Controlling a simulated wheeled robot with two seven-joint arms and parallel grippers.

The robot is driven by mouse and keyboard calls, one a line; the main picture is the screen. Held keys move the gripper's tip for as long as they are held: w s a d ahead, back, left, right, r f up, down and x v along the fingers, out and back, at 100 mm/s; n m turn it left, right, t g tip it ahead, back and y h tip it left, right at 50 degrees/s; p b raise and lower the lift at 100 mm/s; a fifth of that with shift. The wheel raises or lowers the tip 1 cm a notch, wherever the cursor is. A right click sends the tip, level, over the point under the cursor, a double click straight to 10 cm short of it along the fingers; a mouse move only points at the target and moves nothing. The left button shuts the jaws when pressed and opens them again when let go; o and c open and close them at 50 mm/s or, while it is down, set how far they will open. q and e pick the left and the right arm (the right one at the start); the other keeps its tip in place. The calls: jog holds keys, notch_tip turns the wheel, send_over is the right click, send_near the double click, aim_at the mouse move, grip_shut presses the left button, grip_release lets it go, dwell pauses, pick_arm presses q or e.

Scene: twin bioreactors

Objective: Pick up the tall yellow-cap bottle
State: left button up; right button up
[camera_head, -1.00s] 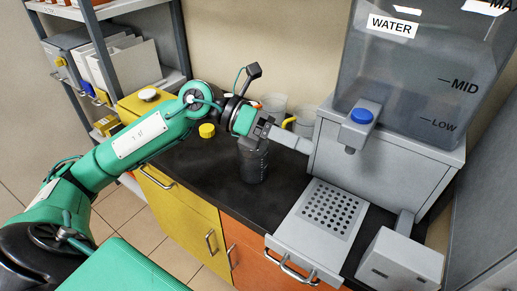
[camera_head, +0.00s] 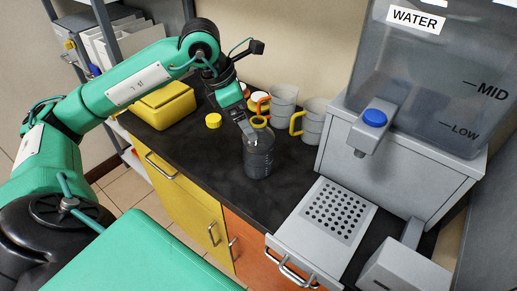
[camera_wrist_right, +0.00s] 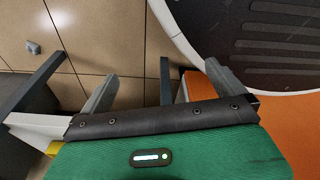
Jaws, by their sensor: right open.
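A tall dark see-through bottle (camera_head: 259,158) stands upright on the black counter. A yellow ring shows at its top. A loose yellow cap (camera_head: 213,121) lies on the counter to its left. My left gripper (camera_head: 247,131) reaches down at the bottle's upper left, close to its neck. I cannot tell whether it touches the bottle, and its jaw gap is hidden. My right gripper (camera_wrist_right: 162,88) shows only in the right wrist view, with its fingers apart and nothing between them; the bottle is not in that view.
Grey cups with an orange handle (camera_head: 284,100) and a yellow handle (camera_head: 313,122) stand behind the bottle. A yellow box (camera_head: 164,104) is at the far left. The water dispenser (camera_head: 400,150) with its perforated tray (camera_head: 330,213) stands to the right.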

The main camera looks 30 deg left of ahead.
aim_at(258, 146)
pick_arm(q)
jog(key=shift+x, duration=1.2)
jog(key=p+x, duration=0.1)
jog(key=x, duration=0.3)
jog(key=shift+w+a+f, duration=0.1)
jog(key=shift+w+f, duration=0.15)
jog(key=shift+f, duration=0.25)
pick_arm(e)
jog(key=s+f, duration=0.1)
jog(key=s+d, duration=0.1)
jog(key=s, duration=0.1)
jog(key=shift+f, duration=0.4)
pick_arm(q)
jog(key=c, duration=1.6)
jog(key=shift+r, duration=0.1)
